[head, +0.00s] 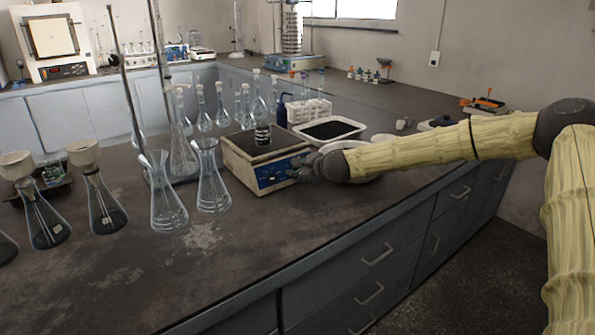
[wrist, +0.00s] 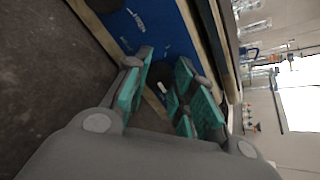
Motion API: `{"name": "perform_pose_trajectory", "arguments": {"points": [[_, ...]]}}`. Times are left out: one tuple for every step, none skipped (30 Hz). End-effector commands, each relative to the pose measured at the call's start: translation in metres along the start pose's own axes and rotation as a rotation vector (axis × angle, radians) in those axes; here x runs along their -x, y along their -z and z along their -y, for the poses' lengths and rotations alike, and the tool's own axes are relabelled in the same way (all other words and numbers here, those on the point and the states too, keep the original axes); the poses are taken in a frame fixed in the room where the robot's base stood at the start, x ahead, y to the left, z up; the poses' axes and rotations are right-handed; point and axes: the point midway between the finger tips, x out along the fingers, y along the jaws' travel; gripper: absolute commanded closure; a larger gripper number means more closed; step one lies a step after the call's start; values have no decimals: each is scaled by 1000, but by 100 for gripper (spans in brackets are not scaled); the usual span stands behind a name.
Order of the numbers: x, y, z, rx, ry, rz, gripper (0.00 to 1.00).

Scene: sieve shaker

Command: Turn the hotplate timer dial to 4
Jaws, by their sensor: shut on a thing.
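The hotplate (head: 240,158) is a cream box with a dark top and a blue front panel (head: 272,178); the panel also shows in the wrist view (wrist: 155,30), tilted. My gripper (head: 298,168) is at the right part of the panel. In the wrist view, the teal-padded fingers of my gripper (wrist: 165,75) reach to the panel and are closed on the timer dial there. The fingers hide the dial, and its setting cannot be read.
Two empty conical flasks (head: 212,185) stand close left of the hotplate. A white tray of black grains (head: 331,131) and a white rack (head: 309,111) are behind it to the right. The front left of the bench (head: 190,270) is clear.

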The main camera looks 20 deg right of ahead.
Motion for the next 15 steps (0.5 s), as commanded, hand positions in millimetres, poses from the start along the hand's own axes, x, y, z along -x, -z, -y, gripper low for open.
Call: {"name": "perform_pose_trajectory", "arguments": {"points": [[0,2,2,-1,3,-4,99],[0,2,2,-1,3,-4,99],[0,2,2,-1,3,-4,69],[0,2,2,-1,3,-3,65],[0,2,1,-1,3,-3,65],[0,2,1,0,2,-3,65],[0,2,1,0,2,-3,65],[0,2,1,0,2,-2,65],[0,1,0,0,1,-2,65],[-1,0,0,1,1,-1,65],[-1,0,0,1,0,-1,65],[-1,0,0,1,0,0,65],[0,0,0,1,0,0,65],[0,0,0,1,0,0,65],[1,0,0,1,0,0,65]]}}
